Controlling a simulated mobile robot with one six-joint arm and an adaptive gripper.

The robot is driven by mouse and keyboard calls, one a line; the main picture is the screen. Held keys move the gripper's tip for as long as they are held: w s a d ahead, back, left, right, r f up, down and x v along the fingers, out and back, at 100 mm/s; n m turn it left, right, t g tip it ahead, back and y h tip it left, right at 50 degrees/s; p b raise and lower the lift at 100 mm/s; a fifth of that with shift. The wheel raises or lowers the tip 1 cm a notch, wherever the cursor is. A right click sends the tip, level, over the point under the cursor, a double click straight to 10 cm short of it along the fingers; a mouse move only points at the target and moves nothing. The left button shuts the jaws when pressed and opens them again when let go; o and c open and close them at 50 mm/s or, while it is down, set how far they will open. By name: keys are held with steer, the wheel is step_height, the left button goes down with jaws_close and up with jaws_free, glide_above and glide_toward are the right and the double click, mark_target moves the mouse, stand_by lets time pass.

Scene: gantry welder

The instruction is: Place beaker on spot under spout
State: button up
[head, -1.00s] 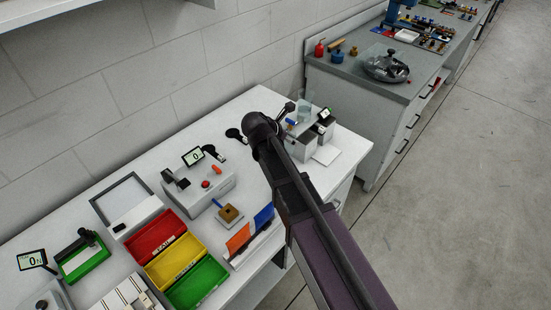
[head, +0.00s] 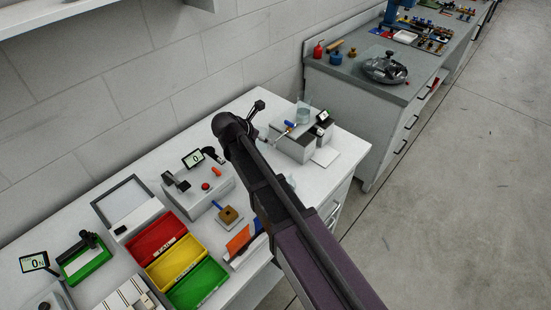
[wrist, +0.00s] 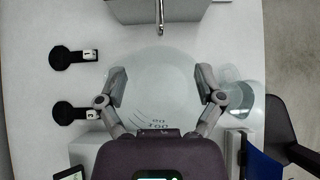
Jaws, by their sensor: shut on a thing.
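My gripper (wrist: 161,86) is shut on a clear glass beaker (wrist: 160,70) with dark markings near its lower rim in the wrist view. One finger presses on each side of it. A thin metal spout (wrist: 160,18) sticks out from a grey block at the top of the wrist view, just beyond the beaker and apart from it in the picture. I cannot make out a marked spot under the spout.
A second clear beaker (wrist: 248,94) stands close to the right of the held one; it shows beside my arm in the head view (head: 291,182). Two black discs (wrist: 66,57) (wrist: 68,112) with numbered tags lie at left. Coloured bins (head: 155,240) stand at front left.

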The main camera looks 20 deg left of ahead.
step_height(320, 180, down, 14)
steer(key=b, duration=1.3)
steer(key=shift+r, duration=0.1)
steer(key=shift+w+d+r, duration=0.1)
steer(key=shift+w+d, duration=0.15)
steer(key=shift+w, duration=0.35)
steer(key=shift+w+d+r, duration=0.1)
steer(key=shift+w+d, duration=0.2)
steer(key=shift+w, duration=0.35)
steer(key=shift+w+d+r, duration=0.1)
steer(key=shift+w+d, duration=0.15)
steer(key=shift+w, duration=0.35)
steer(key=shift+w, duration=0.1)
steer(key=shift+w+d, duration=0.1)
steer(key=shift+w, duration=0.15)
steer(key=w, duration=0.1)
steer(key=w+d+f, duration=0.1)
steer(key=w, duration=0.1)
steer(key=shift+d+b, duration=0.2)
steer(key=shift+b, duration=0.2)
steer(key=shift+f, duration=0.2)
steer(key=shift+f+b, duration=0.1)
steer(key=shift+b, duration=0.2)
steer(key=o, duration=0.8)
steer(key=shift+o, duration=0.2)
